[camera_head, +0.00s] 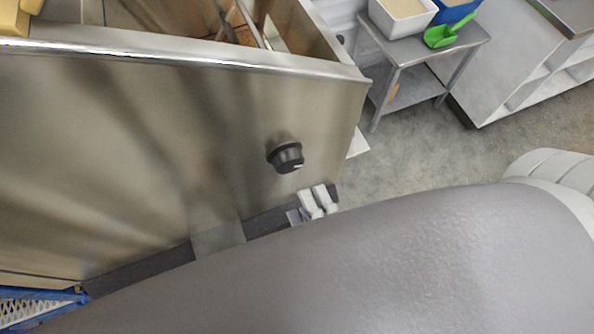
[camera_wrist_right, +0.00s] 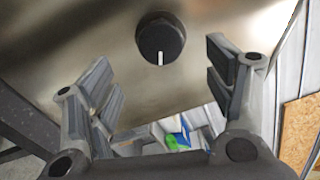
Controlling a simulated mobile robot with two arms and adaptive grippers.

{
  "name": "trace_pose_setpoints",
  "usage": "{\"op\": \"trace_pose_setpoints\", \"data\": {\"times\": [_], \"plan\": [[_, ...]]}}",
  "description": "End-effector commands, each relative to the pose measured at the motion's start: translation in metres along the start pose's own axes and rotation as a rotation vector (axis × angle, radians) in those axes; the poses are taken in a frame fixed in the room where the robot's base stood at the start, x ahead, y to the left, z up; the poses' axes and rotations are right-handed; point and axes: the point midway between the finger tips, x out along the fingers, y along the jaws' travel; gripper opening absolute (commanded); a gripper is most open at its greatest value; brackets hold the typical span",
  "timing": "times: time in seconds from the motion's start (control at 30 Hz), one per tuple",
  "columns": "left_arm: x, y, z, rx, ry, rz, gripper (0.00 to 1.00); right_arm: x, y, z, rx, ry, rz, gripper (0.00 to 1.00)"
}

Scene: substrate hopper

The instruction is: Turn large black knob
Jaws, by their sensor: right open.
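The large black knob (camera_head: 286,157) is on the front steel panel of the hopper (camera_head: 180,140), near its right end. In the right wrist view the knob (camera_wrist_right: 160,40) is round with a white pointer line. My right gripper (camera_head: 318,201) shows only in part in the head view, just below and right of the knob; my arm hides the rest. In the right wrist view my right gripper (camera_wrist_right: 165,85) is open and empty. The knob appears ahead of the gap between its fingers, apart from both. My left gripper is not in view.
A steel side table (camera_head: 400,60) holds a white bin (camera_head: 402,14) and a green scoop (camera_head: 440,36) at the upper right. A counter with shelves (camera_head: 520,70) stands farther right. Bare concrete floor (camera_head: 430,150) lies right of the hopper.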

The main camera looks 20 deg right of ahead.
Motion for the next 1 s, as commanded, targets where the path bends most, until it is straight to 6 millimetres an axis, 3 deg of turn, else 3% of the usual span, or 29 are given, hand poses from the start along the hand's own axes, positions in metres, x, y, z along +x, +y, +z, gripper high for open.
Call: {"op": "trace_pose_setpoints", "data": {"times": [0.23,0.8,0.9,1.0], "plan": [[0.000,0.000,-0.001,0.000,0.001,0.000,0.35,-0.024,0.000,0.000,0.000,0.000,-0.001,0.75],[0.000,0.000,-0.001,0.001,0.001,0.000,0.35,-0.025,0.000,0.000,-0.002,-0.001,-0.001,0.75],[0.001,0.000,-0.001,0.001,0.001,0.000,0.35,-0.023,0.012,0.001,-0.043,-0.020,0.010,0.75],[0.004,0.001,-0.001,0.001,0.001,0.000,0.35,-0.020,0.044,0.001,-0.162,-0.077,0.044,0.75]]}}
